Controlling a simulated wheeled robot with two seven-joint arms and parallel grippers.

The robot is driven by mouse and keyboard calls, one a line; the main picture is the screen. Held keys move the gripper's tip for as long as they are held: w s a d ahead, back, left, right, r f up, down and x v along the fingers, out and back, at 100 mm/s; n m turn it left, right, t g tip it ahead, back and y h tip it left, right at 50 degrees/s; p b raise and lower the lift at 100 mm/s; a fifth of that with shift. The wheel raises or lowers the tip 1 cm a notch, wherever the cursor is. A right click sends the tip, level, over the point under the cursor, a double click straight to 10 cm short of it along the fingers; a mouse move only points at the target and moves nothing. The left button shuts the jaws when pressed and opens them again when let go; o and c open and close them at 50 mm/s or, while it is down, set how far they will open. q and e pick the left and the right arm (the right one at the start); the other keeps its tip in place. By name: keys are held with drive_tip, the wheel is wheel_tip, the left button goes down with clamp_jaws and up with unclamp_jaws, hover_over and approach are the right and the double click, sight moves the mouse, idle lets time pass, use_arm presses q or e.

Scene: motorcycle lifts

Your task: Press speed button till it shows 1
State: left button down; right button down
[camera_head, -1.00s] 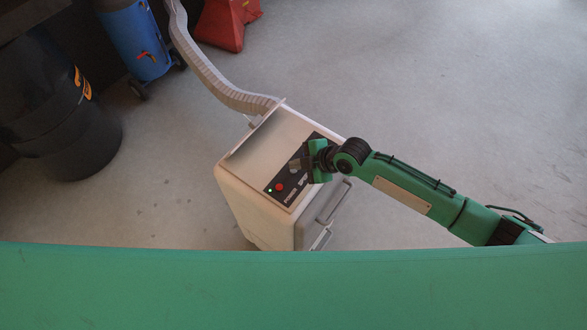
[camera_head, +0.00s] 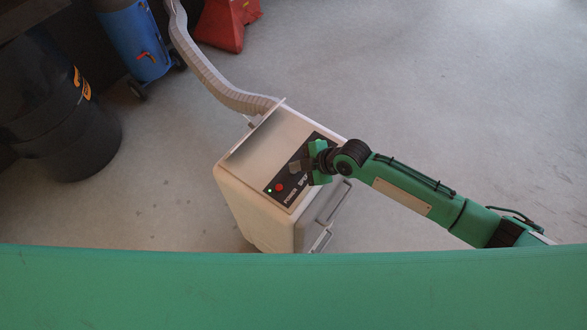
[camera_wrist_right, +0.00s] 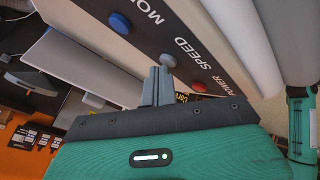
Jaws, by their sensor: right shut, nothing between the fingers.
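A white wheeled unit (camera_head: 240,178) stands on the floor with a dark control panel on its sloped top. The panel has a red button (camera_head: 280,188) and a small lit green light (camera_head: 270,190). In the right wrist view the panel shows a blue button (camera_wrist_right: 120,22), a grey button (camera_wrist_right: 167,59) by the word SPEED and a red button (camera_wrist_right: 199,87) by POWER. My right gripper (camera_head: 296,166) is over the panel, shut and empty. In the wrist view its fingertips (camera_wrist_right: 158,70) are at the grey speed button; contact cannot be told. No number is readable. My left gripper is out of view.
A ribbed hose (camera_head: 215,82) runs from the back of the unit. A black bin (camera_head: 60,110), a blue cylinder (camera_head: 135,40) on wheels and a red object (camera_head: 225,22) stand at the upper left. The floor at the right is clear.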

sight(297, 173)
idle(0.4)
drive_tip(key=shift+r+p, duration=0.55)
drive_tip(key=shift+r, duration=0.15)
wheel_tip(297, 173, up, 5)
drive_tip(key=p, duration=0.3)
drive_tip(key=shift+p, duration=0.35)
idle(0.6)
